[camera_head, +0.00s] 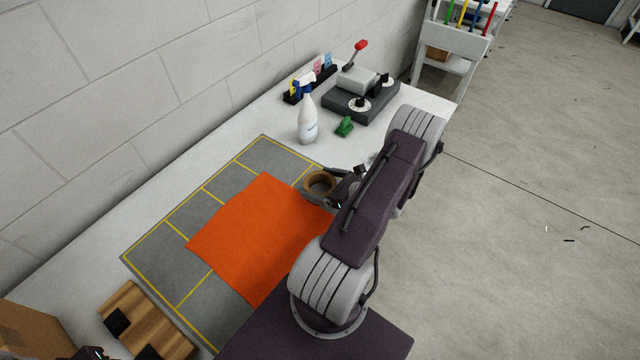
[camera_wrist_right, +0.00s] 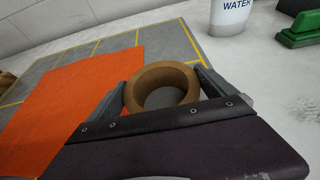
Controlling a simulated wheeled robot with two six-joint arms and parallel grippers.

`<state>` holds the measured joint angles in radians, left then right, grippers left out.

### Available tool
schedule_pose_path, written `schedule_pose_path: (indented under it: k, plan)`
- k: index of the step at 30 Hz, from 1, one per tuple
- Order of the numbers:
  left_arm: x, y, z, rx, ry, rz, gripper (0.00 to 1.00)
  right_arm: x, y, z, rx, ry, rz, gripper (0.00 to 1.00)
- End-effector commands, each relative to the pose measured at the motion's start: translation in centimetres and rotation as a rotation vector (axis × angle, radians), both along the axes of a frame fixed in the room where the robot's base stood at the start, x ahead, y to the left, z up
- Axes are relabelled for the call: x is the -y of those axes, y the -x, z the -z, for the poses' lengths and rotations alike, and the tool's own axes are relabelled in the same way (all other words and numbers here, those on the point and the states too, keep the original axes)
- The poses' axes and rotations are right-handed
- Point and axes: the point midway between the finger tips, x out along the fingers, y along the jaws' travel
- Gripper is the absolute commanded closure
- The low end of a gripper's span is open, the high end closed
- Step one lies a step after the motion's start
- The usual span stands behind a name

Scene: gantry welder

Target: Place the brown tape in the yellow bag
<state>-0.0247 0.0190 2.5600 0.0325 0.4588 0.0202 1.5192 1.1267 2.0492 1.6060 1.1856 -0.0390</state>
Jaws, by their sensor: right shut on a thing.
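The brown tape (camera_head: 319,180) is a ring near the right edge of the grey mat, beside the orange cloth. It also shows in the right wrist view (camera_wrist_right: 163,76). My right gripper (camera_head: 330,186) is shut on it, with one finger on each outer side of the ring. I cannot tell whether the tape touches the table. Part of my left gripper (camera_head: 90,352) shows at the bottom left edge, dark and mostly cut off, so its jaws are unclear. I see no yellow bag in either view.
The orange cloth (camera_head: 258,232) lies on the grey mat (camera_head: 245,165) with yellow lines. A white spray bottle (camera_head: 308,122), a green object (camera_head: 345,126) and a dark device (camera_head: 362,98) stand behind. A wooden block (camera_head: 140,318) and a cardboard box (camera_head: 30,330) are at lower left.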

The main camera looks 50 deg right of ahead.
Motion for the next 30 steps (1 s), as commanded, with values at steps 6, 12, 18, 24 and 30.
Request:
schedule_pose_path:
  k: [6,12,18,24,30]
  plan:
    - [0.0,0.0,0.1,0.000,0.000,0.000,0.53,-0.2,0.1,0.4,-0.007,-0.002,-0.003,0.00]
    - [0.0,0.0,-1.1,0.000,0.000,0.000,0.53,-0.1,0.1,-0.9,-0.006,-0.002,-0.002,0.00]
    - [0.0,0.0,-0.1,0.000,0.000,0.000,0.53,0.2,3.6,-1.7,-0.006,0.002,0.004,0.00]
    - [0.0,0.0,0.3,0.000,0.000,0.000,0.53,0.3,7.4,-3.3,-0.006,0.001,0.003,0.00]
    - [0.0,0.0,0.4,0.000,0.000,0.000,0.53,0.3,10.3,-4.6,-0.006,0.001,0.000,0.00]
